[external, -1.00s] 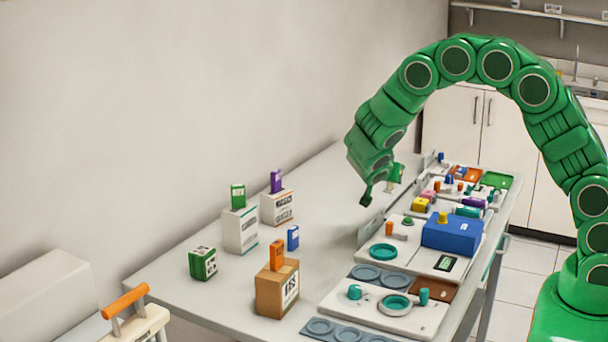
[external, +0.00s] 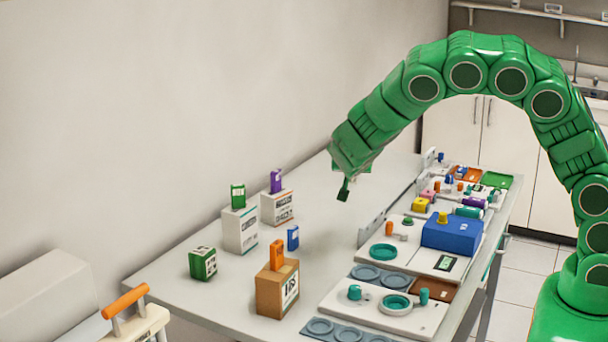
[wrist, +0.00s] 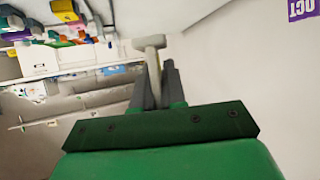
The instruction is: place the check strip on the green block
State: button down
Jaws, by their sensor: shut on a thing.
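My gripper (external: 343,191) hangs over the rear middle of the table, above its surface. In the wrist view my gripper (wrist: 158,78) is shut on a pale, T-shaped piece (wrist: 150,43), which I take to be the check strip. Its lower part is hidden between the fingers, and I cannot make it out in the external view. A green block (external: 203,263) with white labels sits on the table at the left, well apart from my gripper. A smaller green piece (external: 238,196) stands on a white box (external: 240,231).
Another white box (external: 277,208) bears a purple piece (external: 276,181). A brown box (external: 277,291) with an orange piece (external: 277,254) stands in front, near a small blue piece (external: 293,238). Trays and a blue box (external: 452,234) fill the right side. The table's middle is clear.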

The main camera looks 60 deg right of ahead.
jog(key=w+a+r+n+t+y, duration=0.2)
jog(key=w+a+n+t, duration=0.15)
jog(key=a, duration=0.35)
jog(key=w+a+r+n+t+y, duration=0.25)
jog(key=w+a, duration=0.25)
jog(key=a, duration=0.3)
jog(key=w+a+n+t+y, duration=0.2)
jog(key=a+n+y, duration=0.55)
jog(key=a, duration=0.95)
send_over(196, 248)
jog(key=shift+s+a+f, duration=0.1)
jog(key=shift+f, duration=2.5)
jog(key=shift+s+f, duration=0.1)
jog(key=shift+f, duration=2.5)
jog(key=shift+w+f, duration=0.1)
jog(key=shift+f, duration=1.5)
jog(key=shift+f, duration=0.1)
jog(key=c, duration=1.2)
grip_release()
